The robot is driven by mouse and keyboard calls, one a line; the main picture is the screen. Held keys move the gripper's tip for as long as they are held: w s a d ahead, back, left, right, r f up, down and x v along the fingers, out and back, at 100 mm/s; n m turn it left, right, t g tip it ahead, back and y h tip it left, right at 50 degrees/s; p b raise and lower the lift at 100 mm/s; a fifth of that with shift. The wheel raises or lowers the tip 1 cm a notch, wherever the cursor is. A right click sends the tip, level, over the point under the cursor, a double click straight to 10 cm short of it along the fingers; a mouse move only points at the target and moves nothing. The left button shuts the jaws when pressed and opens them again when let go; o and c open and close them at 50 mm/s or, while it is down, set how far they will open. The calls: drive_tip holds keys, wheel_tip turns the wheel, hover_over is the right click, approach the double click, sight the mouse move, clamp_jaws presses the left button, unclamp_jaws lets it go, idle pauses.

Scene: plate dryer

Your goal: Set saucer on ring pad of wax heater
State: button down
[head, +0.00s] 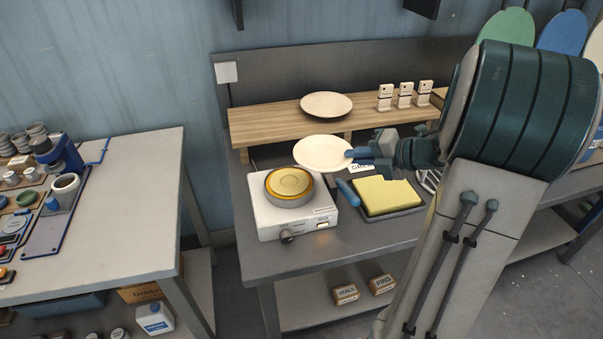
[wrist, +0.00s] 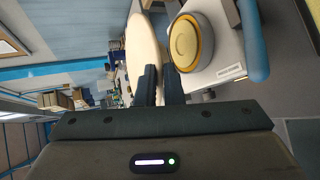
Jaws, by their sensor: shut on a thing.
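My gripper (head: 357,153) is shut on the right edge of a cream saucer (head: 322,153) in the head view. The saucer is held above the bench, up and to the right of the wax heater. In the wrist view the fingers (wrist: 160,84) pinch the saucer (wrist: 143,50), which shows nearly edge-on. The wax heater (head: 265,216) is a white box with a knob on its front. Its round ring pad (head: 289,183), yellow with an orange rim, lies bare on top. In the wrist view the ring pad (wrist: 185,42) is right of the saucer, apart from it.
Another cream plate (head: 326,105) lies on the wooden shelf (head: 265,126) behind, beside several small white stands (head: 405,93). A yellow sponge-like block (head: 383,195) in a dark tray and a blue handle (head: 348,193) lie right of the heater. A cluttered table (head: 120,210) stands at left.

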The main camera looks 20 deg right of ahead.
drive_tip(key=shift+w+a+f+p, duration=0.2)
drive_tip(key=shift+w+a+f, duration=0.95)
drive_tip(key=shift+f, duration=0.5)
drive_tip(key=shift+w+a+f+p, duration=0.2)
drive_tip(key=shift+w+a+f, duration=1)
drive_tip(key=shift+f, duration=0.45)
drive_tip(key=shift+w+a+f+p, duration=0.2)
drive_tip(key=shift+w+a+f, duration=0.75)
drive_tip(key=shift+a+f, duration=0.55)
drive_tip(key=shift+d+f, duration=0.2)
drive_tip(key=shift+f, duration=0.05)
drive_tip(key=c, duration=1.6)
unclamp_jaws()
drive_tip(key=shift+o, duration=0.2)
